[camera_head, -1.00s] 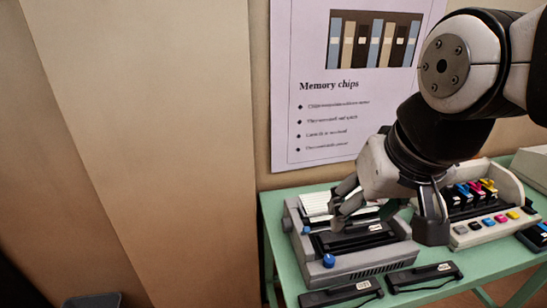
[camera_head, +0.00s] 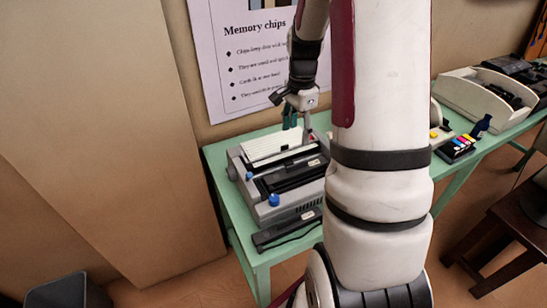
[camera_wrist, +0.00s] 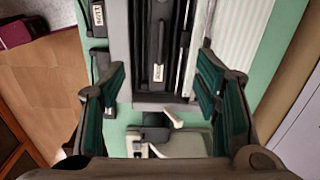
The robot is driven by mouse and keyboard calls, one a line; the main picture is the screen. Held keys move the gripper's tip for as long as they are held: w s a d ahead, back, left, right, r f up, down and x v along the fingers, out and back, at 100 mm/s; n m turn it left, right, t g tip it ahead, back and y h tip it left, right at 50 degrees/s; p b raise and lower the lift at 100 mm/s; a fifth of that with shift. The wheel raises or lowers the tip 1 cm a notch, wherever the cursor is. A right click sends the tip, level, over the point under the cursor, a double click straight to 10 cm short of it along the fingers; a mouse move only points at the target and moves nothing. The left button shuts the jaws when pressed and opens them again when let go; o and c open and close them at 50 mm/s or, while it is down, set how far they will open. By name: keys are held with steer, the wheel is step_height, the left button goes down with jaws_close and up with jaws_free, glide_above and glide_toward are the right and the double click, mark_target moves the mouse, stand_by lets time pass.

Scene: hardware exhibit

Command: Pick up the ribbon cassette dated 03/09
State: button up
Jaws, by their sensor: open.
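A grey printer (camera_head: 240,192) with blue knobs stands on the green table. A black ribbon cassette (camera_head: 292,172) with a white label lies in it; it also shows between my fingers in the wrist view (camera_wrist: 158,50). Its label is too small to read surely. Another black labelled cassette (camera_head: 284,232) lies on the table in front of the printer; a labelled cassette shows at the upper left of the wrist view (camera_wrist: 99,38), its date unclear. My gripper (camera_head: 297,115) is open and empty above the printer's back part, fingers pointing down; its spread teal fingers show in the wrist view (camera_wrist: 162,72).
My arm hides the table right of the printer. Beyond it are ink cartridges (camera_head: 457,148) and a pale tray (camera_head: 470,100) of dark items. A poster (camera_head: 225,85) hangs behind. A dark stool (camera_head: 505,205) stands right and a bin (camera_head: 70,290) lower left.

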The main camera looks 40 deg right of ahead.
mark_target(297, 164)
steer(key=shift+m, duration=0.3)
steer(key=f, duration=0.6)
steer(key=d+f+p, duration=0.1)
steer(key=f, duration=0.3)
steer(key=shift+d+f+p, duration=0.15)
steer(key=shift+f+p, duration=0.55)
steer(key=shift+f, duration=1.9)
steer(key=shift+c, duration=0.6)
steer(key=c, duration=1.2)
